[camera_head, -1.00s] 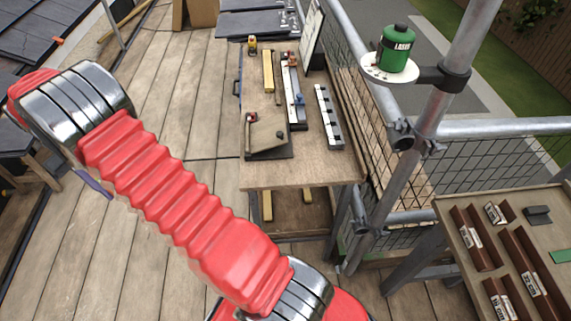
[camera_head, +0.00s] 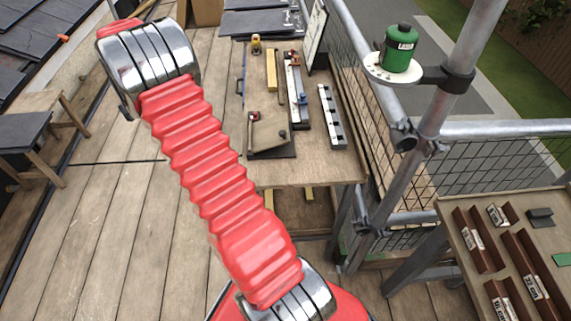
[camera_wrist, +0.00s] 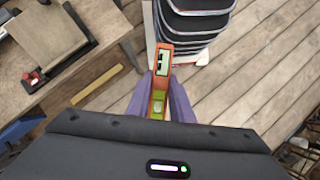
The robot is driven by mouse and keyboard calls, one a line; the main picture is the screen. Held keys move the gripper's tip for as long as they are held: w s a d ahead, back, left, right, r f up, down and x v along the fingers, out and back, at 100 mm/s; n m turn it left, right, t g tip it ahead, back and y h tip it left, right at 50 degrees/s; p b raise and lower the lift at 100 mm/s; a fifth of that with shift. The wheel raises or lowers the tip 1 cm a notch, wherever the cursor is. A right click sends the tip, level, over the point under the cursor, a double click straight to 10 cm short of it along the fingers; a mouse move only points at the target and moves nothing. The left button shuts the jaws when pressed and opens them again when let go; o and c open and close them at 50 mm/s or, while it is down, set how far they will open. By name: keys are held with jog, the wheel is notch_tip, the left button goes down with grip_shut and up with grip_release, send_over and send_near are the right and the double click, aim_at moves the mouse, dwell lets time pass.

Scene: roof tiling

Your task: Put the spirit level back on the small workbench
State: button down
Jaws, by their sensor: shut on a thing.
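My gripper (camera_wrist: 160,95) is shut on the spirit level (camera_wrist: 160,80), an orange bar with a green vial, between its purple fingers in the wrist view. The level points away from the wrist, above the deck boards. A wooden workbench (camera_head: 300,175) with tools on it stands at the middle of the head view. A bench top with a board also shows at the upper left of the wrist view (camera_wrist: 85,15). In the head view my gripper and the level are not visible; only my red arm shows.
A stack of dark tiles (camera_wrist: 197,30) stands just beyond the level in the wrist view. A green canister (camera_head: 398,48) sits on a bracket on the scaffold pole. A table with boxed bins (camera_head: 455,215) is at right. Small trestles (camera_head: 20,130) stand at left.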

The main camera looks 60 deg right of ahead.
jog(key=s+d+r+m, duration=0.1)
jog(key=s+d, duration=0.9)
jog(key=d, duration=0.1)
jog(key=n+h, duration=0.4)
jog(key=n, duration=0.6)
send_over(335, 166)
jog(key=w+a, duration=0.1)
jog(key=w, duration=0.1)
notch_tip(335, 166, down, 4)
jog(key=shift+s+a+t, duration=0.1)
jog(key=shift+t, duration=0.2)
jog(key=shift+f, duration=3.05)
jog(key=shift+f, duration=1.9)
